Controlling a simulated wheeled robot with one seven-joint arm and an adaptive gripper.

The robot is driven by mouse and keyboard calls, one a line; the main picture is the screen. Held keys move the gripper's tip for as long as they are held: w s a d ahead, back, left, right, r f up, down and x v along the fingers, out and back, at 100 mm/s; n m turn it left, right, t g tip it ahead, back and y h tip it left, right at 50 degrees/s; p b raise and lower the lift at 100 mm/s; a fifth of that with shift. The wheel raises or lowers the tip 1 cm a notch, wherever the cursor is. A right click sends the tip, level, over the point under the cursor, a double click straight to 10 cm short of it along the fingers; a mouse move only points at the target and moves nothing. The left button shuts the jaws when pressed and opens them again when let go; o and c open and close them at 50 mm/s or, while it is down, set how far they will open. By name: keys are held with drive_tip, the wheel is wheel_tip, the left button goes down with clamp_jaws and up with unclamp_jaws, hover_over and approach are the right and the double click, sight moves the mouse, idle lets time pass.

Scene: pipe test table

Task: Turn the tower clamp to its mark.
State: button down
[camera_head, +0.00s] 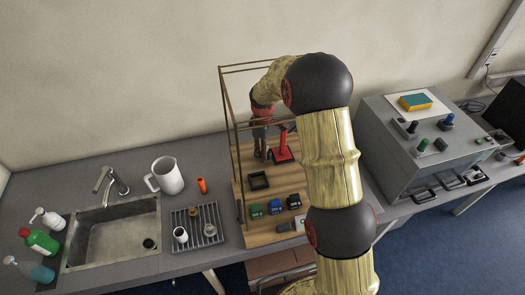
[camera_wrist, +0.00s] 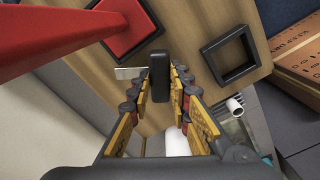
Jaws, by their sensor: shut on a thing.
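In the wrist view a small black bar (camera_wrist: 159,72), apparently the tower clamp's handle, stands between the fingertips of my gripper (camera_wrist: 162,82). The fingers are shut on it; the exact contact is hard to see. A pale strip (camera_wrist: 128,73), possibly the mark, lies just left of the bar. The red tower (camera_wrist: 50,38) rises at the left from a red square base (camera_wrist: 125,25). In the head view the red tower (camera_head: 281,146) stands on the wooden board, just right of my gripper (camera_head: 261,152). My arm hides part of this area, and the clamp is not clear there.
A sink (camera_head: 112,235) is left; a grey machine (camera_head: 425,145) is right.

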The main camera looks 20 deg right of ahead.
drive_tip(key=m+b, duration=0.3)
drive_tip(key=m, duration=0.1)
drive_tip(key=shift+f, duration=0.1)
drive_tip(key=shift+m+b, duration=1.35)
drive_tip(key=shift+m, duration=0.95)
drive_tip(key=shift+r, duration=0.2)
drive_tip(key=c, duration=1.6)
unclamp_jaws()
drive_tip(key=shift+c, duration=0.2)
wheel_tip(320, 180, up, 12)
drive_tip(key=shift+c, duration=0.5)
